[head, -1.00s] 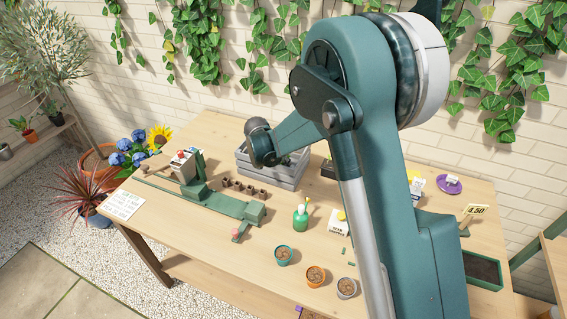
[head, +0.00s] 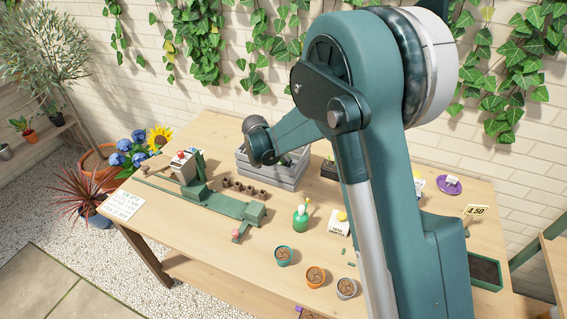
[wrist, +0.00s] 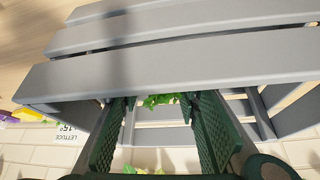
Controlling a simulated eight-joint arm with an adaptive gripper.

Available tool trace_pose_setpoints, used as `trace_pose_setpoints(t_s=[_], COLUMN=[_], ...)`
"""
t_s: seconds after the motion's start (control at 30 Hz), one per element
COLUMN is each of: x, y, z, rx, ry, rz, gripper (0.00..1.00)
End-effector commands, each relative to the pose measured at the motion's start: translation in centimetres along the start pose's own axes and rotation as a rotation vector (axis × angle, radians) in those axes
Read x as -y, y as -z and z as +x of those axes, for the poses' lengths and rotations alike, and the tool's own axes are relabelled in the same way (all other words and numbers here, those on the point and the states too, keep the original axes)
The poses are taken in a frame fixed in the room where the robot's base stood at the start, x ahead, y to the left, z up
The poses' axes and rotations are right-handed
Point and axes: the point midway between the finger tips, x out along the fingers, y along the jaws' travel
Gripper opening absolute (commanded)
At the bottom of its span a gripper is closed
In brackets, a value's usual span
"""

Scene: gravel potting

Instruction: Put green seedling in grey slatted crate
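The grey slatted crate (head: 268,177) stands at the back of the bench in the head view. Its slats (wrist: 180,85) fill the upper part of the wrist view. My gripper (wrist: 157,106) is at the crate, its two dark green fingers apart with a clear gap between them. Green leaves, seemingly the green seedling (wrist: 153,101), show in that gap, by the fingertips and partly behind a slat. The seedling's base is hidden, and I see no finger pressed on it. In the head view my arm hides the fingers.
A dark tray (head: 329,170) stands right of the crate. Small brown pots (head: 245,189) and a green rail device (head: 225,205) lie in front and left. A green bottle (head: 300,218) and several pots, one teal (head: 283,256), stand nearer the front edge.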

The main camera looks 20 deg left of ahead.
Motion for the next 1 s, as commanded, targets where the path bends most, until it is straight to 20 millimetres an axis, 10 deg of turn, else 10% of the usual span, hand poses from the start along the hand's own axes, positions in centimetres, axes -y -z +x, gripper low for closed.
trace_pose_setpoints(t_s=[0.6,1.0], x=[0.0,0.0], y=[0.1,0.0], z=[-8.7,-10.4], rx=[0.000,0.000], ry=[0.001,0.000], rz=[0.000,0.001], gripper=[0.34,0.34])
